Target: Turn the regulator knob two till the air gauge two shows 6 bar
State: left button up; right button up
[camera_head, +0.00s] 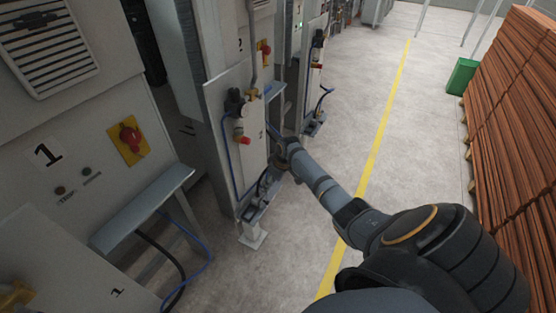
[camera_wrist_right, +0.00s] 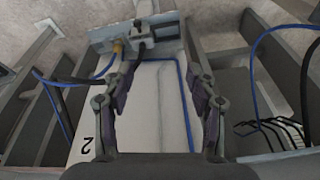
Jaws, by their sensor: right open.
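A regulator assembly with a dark round part (camera_head: 235,98) and a red end piece (camera_head: 243,140) is mounted on a pale panel (camera_head: 225,82) in the head view. The dial reading is too small to tell. My right gripper (camera_head: 284,148) is at the right edge of this panel, to the right of the red piece and apart from it. In the right wrist view my right gripper (camera_wrist_right: 162,64) is open, with nothing between its fingers. Beyond its fingertips is a grey box (camera_wrist_right: 160,28) with a brass fitting (camera_wrist_right: 118,47). My left gripper is not in view.
A cabinet marked 1 (camera_head: 48,153) with a red switch (camera_head: 130,139) and a ledge (camera_head: 145,208) stands at left. Blue hoses (camera_head: 228,160) run down the panel. Stacked brown boards (camera_head: 515,110) stand far right.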

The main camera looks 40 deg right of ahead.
jog(key=f, duration=0.1)
jog(key=s+f, duration=0.1)
jog(key=f, duration=0.1)
jog(key=s+f, duration=0.1)
jog(key=shift+s+f+b, duration=0.2)
jog(key=shift+f+b, duration=0.1)
jog(key=s+a+f+m+g+h+b, duration=0.1)
jog(key=s+f, duration=0.7)
jog(key=f, duration=0.2)
jog(key=s+a+f+m+h+b, duration=0.1)
jog(key=s+a+f, duration=0.1)
jog(key=s+f, duration=0.7)
jog(key=s+a+f, duration=0.3)
jog(key=s+f, duration=0.1)
jog(key=s, duration=0.5)
jog(key=s+a+f, duration=0.3)
jog(key=s+f, duration=0.2)
jog(key=s, duration=0.4)
jog(key=s+a+f+b, duration=0.1)
jog(key=s+a+f, duration=0.2)
jog(key=s, duration=0.6)
notch_tip(320, 180, down, 2)
jog(key=shift+s+f+g, duration=0.25)
jog(key=shift+g, duration=0.15)
jog(key=shift+d, duration=0.1)
